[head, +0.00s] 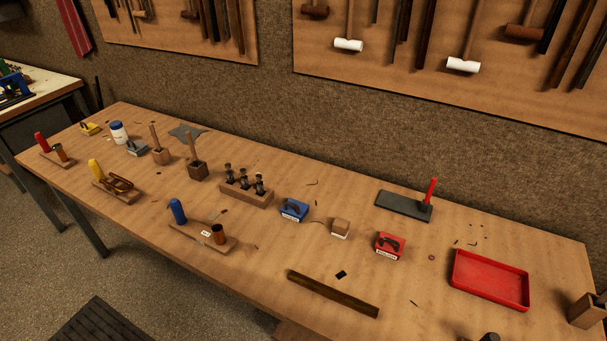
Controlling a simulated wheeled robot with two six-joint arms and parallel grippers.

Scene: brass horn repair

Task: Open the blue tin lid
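The blue tin (294,210) stands on the workbench near the middle, a small box with a dark arched handle on top and a pale label on its front. Its lid appears to be on and shut; the seam is too small to make out. Neither of my grippers shows in the head view, so nothing is seen touching the tin.
A wooden block with several dark valves (246,192) stands just left of the tin. A small wooden block (340,228) and a red tin (390,246) are to its right. A red tray (490,280) lies further right. A wooden strip (332,293) lies in front.

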